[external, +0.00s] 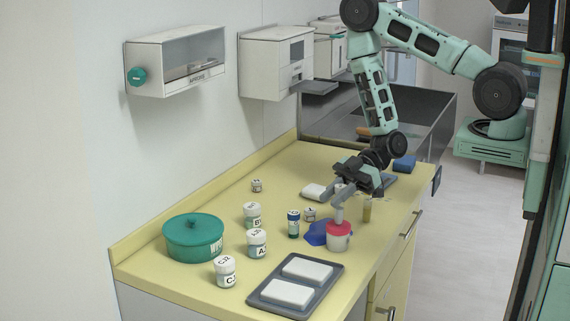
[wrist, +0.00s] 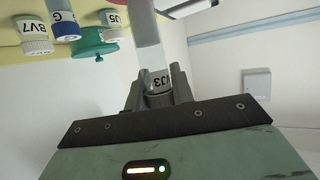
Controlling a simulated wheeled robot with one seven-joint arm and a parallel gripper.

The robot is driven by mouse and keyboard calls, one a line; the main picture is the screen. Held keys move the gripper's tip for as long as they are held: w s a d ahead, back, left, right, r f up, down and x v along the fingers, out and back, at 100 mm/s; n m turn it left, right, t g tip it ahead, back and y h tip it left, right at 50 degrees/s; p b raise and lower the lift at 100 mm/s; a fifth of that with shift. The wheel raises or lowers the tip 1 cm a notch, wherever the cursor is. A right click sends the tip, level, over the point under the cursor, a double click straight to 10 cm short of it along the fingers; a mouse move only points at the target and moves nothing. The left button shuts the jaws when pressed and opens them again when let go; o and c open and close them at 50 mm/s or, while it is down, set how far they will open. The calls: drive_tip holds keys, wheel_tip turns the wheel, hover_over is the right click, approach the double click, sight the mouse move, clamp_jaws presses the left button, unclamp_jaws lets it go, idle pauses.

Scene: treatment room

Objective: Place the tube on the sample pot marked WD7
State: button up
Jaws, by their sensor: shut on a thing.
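My gripper (wrist: 158,85) is shut on a pale translucent tube (wrist: 148,45) with a dark-lettered label reading something like J3, upside down in the wrist view. In the external view my gripper (external: 347,186) holds the tube (external: 338,214) roughly upright over a white pot with a red lid (external: 338,230). The tube's lower end is at the lid; I cannot tell whether it touches. A pink edge, probably this lid, shows at the top of the wrist view. The red-lidded pot's marking is not readable, and I cannot make out WD7 on any pot.
White-lidded pots (external: 257,243) and a green lidded tub (external: 193,237) stand to the left.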

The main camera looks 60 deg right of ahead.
drive_tip(key=shift+f, duration=0.1)
drive_tip(key=shift+f, duration=0.1)
drive_tip(key=o, duration=1)
drive_tip(key=shift+c, duration=0.2)
